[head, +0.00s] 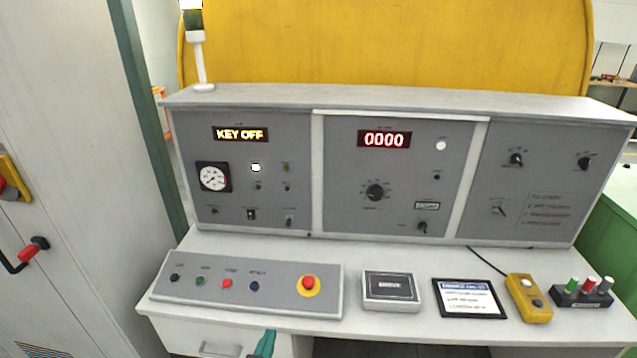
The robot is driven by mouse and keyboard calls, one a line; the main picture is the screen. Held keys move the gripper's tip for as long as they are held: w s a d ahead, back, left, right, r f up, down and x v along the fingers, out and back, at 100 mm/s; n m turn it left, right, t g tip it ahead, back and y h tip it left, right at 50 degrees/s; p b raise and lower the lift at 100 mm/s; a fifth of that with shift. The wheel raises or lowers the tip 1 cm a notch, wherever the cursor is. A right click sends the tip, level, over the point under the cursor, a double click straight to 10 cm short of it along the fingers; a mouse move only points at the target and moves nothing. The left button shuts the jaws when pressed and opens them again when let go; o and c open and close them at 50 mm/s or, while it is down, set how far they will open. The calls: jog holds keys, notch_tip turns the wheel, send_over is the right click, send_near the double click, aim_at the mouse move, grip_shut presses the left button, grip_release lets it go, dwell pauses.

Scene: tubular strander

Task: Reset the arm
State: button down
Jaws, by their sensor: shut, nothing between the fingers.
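My gripper (265,343) shows only as teal fingertips at the bottom edge of the head view, in front of the desk's drawer front. The fingers are together with nothing between them. The rest of my arm is out of view. The grey control console (400,230) stands beyond it, and the fingertips appear apart from it. Its left display (241,134) reads KEY OFF and its middle display (384,139) reads 0000.
A sloped button box (250,284) with a red emergency button (308,283) lies on the desk's left. A small grey box (390,290), a tablet (469,298), a yellow pendant (528,298) and a marker holder (582,295) stand to its right. A grey cabinet (75,130) is at left.

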jog(key=s+d+f+n+y, duration=0.1)
jog(key=s+d+f, duration=0.35)
jog(key=s, duration=0.25)
jog(key=s+d+f+n+y, duration=0.1)
jog(key=s+d+f+n, duration=0.15)
jog(key=s+f, duration=0.4)
jog(key=s+d+r+m+t, duration=0.1)
jog(key=s+d, duration=0.1)
jog(key=s, duration=0.7)
jog(key=s+d+r+m+t, duration=0.1)
jog(key=s+d+r, duration=0.1)
jog(key=s, duration=0.8)
jog(key=shift+d+r+m+h, duration=0.2)
jog(key=shift+r+m+h, duration=0.1)
jog(key=shift+m+h, duration=0.1)
jog(key=shift+s, duration=0.15)
